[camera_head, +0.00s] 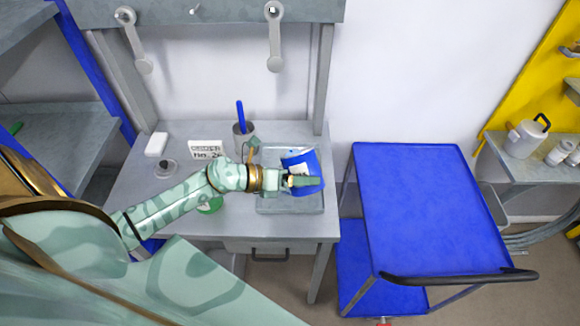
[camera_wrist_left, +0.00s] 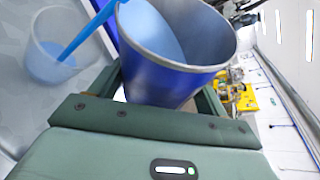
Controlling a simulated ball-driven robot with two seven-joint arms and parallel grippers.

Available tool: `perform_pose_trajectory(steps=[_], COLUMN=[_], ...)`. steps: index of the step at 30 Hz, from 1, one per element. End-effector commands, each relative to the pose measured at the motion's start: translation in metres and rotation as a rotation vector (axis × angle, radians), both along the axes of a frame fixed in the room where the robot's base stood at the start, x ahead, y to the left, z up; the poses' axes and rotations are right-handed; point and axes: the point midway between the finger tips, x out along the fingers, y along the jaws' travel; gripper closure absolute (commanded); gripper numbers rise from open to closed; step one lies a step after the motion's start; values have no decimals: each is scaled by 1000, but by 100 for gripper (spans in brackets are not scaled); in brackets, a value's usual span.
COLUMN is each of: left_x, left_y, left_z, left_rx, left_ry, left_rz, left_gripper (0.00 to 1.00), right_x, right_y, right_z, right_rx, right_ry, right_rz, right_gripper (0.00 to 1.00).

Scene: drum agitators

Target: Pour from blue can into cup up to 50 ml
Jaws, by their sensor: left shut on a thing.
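The blue can (camera_head: 313,165) is held tilted over the grey tray (camera_head: 278,208) on the bench. My left gripper (camera_head: 306,183) is shut around the can's body. In the left wrist view the can (camera_wrist_left: 160,75) has a bare metal rim and light blue liquid inside. A clear cup (camera_wrist_left: 40,48) stands to the left of the can's mouth, with some blue liquid at its bottom. A blue stream (camera_wrist_left: 88,30) runs from the can's rim side into the cup. No level marks are readable. In the head view I cannot make out the cup. My right gripper is out of view.
A grey pot (camera_head: 243,130) with a blue stick stands behind the tray. A white sign (camera_head: 206,150), a white block (camera_head: 157,144) and a green round item (camera_head: 210,205) are on the bench. A blue cart (camera_head: 420,210) with an empty top stands to the right.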

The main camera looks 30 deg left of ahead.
Motion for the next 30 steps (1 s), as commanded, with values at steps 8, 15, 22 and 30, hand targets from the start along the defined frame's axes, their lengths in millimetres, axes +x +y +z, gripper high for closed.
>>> perform_pose_trajectory(steps=[8,15,22,30], left_x=[-1,-8,-11,-18], left_y=[-1,-15,-19,-30], left_z=[9,-46,-67,-78], left_rx=[41,289,348,589], left_ry=[-27,-181,-216,-365], left_rz=[-2,0,0,1], left_gripper=[61,61,61,61], right_x=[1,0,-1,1], right_y=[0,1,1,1], right_z=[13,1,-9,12], right_rx=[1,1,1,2], right_ry=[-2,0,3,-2], right_rz=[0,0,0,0], right_gripper=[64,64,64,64])
